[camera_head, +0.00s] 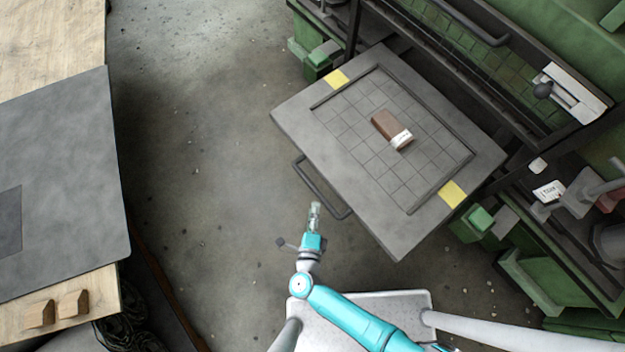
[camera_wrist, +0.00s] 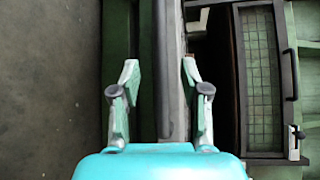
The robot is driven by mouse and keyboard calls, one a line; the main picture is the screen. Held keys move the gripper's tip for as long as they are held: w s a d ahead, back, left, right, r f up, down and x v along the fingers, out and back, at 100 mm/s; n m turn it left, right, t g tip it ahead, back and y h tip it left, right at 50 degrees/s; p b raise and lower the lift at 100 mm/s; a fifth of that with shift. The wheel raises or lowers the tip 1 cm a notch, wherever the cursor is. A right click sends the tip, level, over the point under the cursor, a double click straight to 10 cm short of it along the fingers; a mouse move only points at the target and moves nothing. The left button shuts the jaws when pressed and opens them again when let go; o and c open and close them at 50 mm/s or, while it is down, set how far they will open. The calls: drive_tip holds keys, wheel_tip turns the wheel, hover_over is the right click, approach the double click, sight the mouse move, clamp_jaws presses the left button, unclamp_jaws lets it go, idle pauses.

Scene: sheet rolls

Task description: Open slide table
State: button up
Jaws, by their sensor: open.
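The slide table (camera_head: 300,118) is a grey plate with a gridded recess and two yellow patches. It juts out from the green machine in the head view. A dark bar handle (camera_head: 322,190) runs along its lower-left edge.
A brown block (camera_head: 385,126) with a white label lies on the slide table. The green machine (camera_head: 575,35) stands behind, with a lower shelf holding parts at right. A workbench (camera_head: 60,170) with a grey sheet is at left. Concrete floor (camera_head: 200,120) is clear between.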

drive_tip(key=shift+s+a+r, duration=0.15)
drive_tip(key=shift+s, duration=0.9)
drive_tip(key=shift+s+a+r, duration=0.15)
drive_tip(key=shift+s, duration=0.85)
